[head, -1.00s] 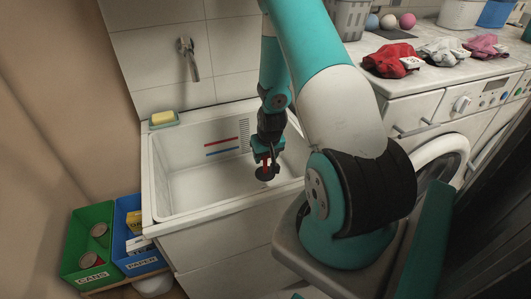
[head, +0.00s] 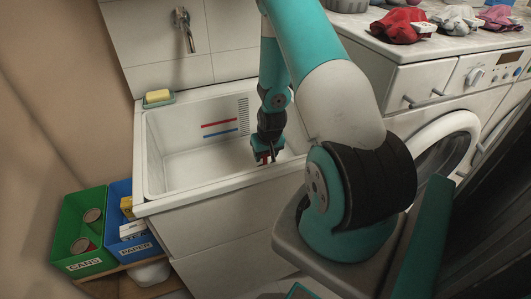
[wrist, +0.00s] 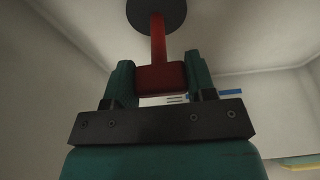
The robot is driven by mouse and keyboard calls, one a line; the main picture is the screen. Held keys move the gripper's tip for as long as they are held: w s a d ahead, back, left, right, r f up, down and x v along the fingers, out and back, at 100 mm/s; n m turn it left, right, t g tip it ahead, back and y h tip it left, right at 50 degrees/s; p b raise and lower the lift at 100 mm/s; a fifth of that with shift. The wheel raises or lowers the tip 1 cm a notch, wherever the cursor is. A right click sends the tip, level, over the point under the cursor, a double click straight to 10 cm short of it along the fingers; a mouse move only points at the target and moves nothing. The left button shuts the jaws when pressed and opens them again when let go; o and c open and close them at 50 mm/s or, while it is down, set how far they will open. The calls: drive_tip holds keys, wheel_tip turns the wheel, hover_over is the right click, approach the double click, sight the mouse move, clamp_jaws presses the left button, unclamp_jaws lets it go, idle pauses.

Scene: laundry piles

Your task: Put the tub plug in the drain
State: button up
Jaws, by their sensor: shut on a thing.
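My gripper (head: 264,158) reaches down into the white tub (head: 222,184), near its right side. In the wrist view its teal fingers (wrist: 158,78) are shut on the red handle of the tub plug (wrist: 158,38). The plug has a dark round disc at the far end of a red stem, beyond the fingertips. In the head view only a bit of red shows at the fingers, and the disc is hidden behind the tub's front rim. I see no drain in either view; the near part of the tub floor is hidden.
A soap dish with yellow soap (head: 158,97) sits on the tub's back left corner, below a wall tap (head: 185,30). Green (head: 82,232) and blue (head: 125,222) bins stand at left. White machines (head: 440,90) with cloth piles on top stand at right.

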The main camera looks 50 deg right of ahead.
drive_tip(key=shift+f+b, duration=0.4)
drive_tip(key=shift+f, duration=0.1)
drive_tip(key=o, duration=1.3)
wheel_tip(320, 180, up, 20)
drive_tip(key=a+r+n+y, duration=0.2)
drive_tip(key=a+r+n, duration=0.15)
drive_tip(key=a, duration=0.85)
drive_tip(key=a+r+n+y, duration=0.25)
drive_tip(key=a+r, duration=0.25)
drive_tip(key=a, duration=0.6)
drive_tip(key=s+a+r+n+g, duration=0.1)
drive_tip(key=s+a+n, duration=0.1)
drive_tip(key=s+a, duration=0.3)
drive_tip(key=s+a+r+n+g+y, duration=0.1)
drive_tip(key=s+a+r+n, duration=0.1)
drive_tip(key=s+a, duration=0.3)
drive_tip(key=s+a+r+n, duration=0.2)
drive_tip(key=s+a+n, duration=0.1)
drive_tip(key=s+a, duration=0.2)
drive_tip(key=shift+s+a+n+g, duration=0.2)
drive_tip(key=shift+n+g, duration=0.1)
drive_tip(key=shift+g, duration=0.1)
